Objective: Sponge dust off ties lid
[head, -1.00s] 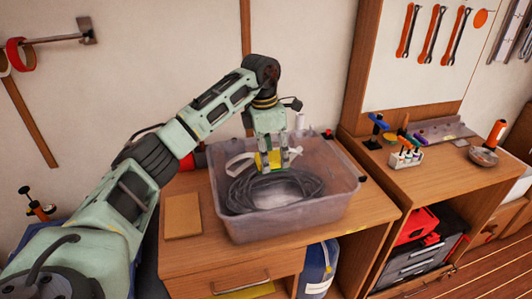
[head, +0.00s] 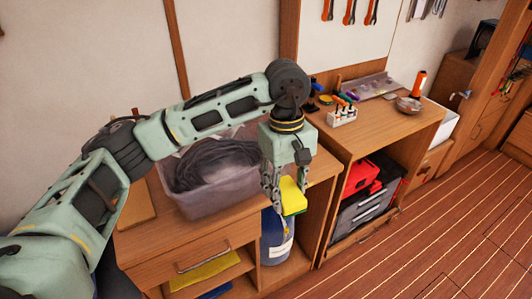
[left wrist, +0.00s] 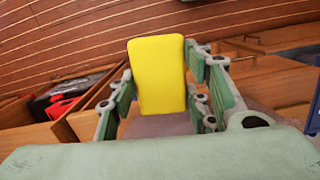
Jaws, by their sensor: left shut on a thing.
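My left gripper (head: 286,203) is shut on a sponge (head: 293,196), yellow with a green layer. It holds the sponge in the air in front of the bench's front edge, to the right of the tub. In the left wrist view the sponge's yellow face (left wrist: 158,76) stands between the two fingers. A translucent grey tub (head: 212,200) sits on the wooden bench with dark coiled lines (head: 215,163) showing in it. My left arm hides part of the tub's back and right side. I cannot tell whether a clear lid covers it. My right gripper is not in view.
A tan board (head: 136,207) lies left of the tub. The bench on the right bears a rack of small bottles (head: 342,116), a bowl (head: 408,104) and an orange torch (head: 418,84). A blue jug (head: 277,242) stands below. The floor at right is clear.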

